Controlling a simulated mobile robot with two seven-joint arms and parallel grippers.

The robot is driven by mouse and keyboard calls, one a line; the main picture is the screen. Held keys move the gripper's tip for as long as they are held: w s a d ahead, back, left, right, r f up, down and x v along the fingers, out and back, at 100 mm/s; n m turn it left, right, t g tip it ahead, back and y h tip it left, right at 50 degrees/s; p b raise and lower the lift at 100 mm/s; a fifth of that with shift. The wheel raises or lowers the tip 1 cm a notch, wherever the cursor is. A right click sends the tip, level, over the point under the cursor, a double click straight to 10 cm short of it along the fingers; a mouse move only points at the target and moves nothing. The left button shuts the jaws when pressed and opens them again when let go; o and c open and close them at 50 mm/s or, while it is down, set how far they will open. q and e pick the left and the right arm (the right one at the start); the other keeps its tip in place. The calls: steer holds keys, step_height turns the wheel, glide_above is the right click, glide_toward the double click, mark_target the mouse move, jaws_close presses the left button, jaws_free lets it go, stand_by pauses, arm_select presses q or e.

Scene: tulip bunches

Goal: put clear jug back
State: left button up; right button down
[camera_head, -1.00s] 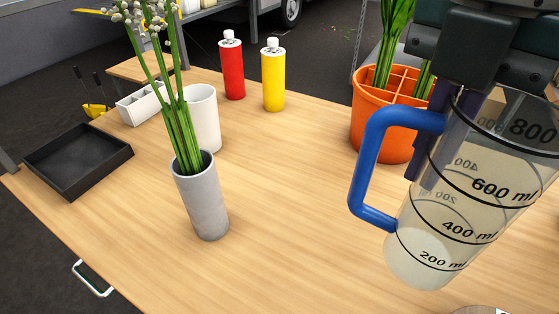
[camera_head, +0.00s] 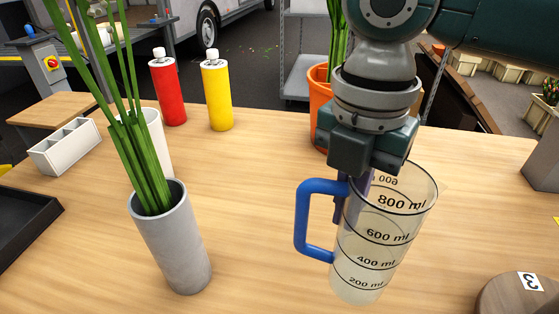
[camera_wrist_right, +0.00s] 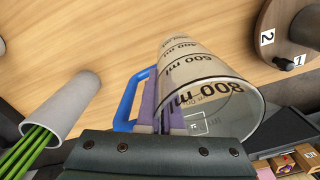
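The clear jug (camera_head: 385,235) has a blue handle (camera_head: 302,222) and black millilitre marks; it is at the right of the head view, leaning slightly. My right gripper (camera_head: 353,197) comes down from above with its purple fingers closed at the jug's rim on the handle side. The wrist view also shows the jug (camera_wrist_right: 205,75) in front of the right gripper (camera_wrist_right: 168,118), mouth towards the camera. I cannot tell whether its base touches the table. My left gripper is out of view.
A grey vase (camera_head: 172,245) with green stems stands left of the jug. A round wooden piece marked 3 (camera_head: 515,300) is at the lower right. Red (camera_head: 168,92) and yellow (camera_head: 216,95) bottles and an orange pot (camera_head: 321,105) stand behind. The table between vase and jug is clear.

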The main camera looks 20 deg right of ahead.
mark_target(339, 240)
steer(key=shift+f+b, duration=0.45)
steer(key=shift+f, duration=2.6)
steer(key=shift+f, duration=0.15)
steer(key=c, duration=1.1)
jaws_free()
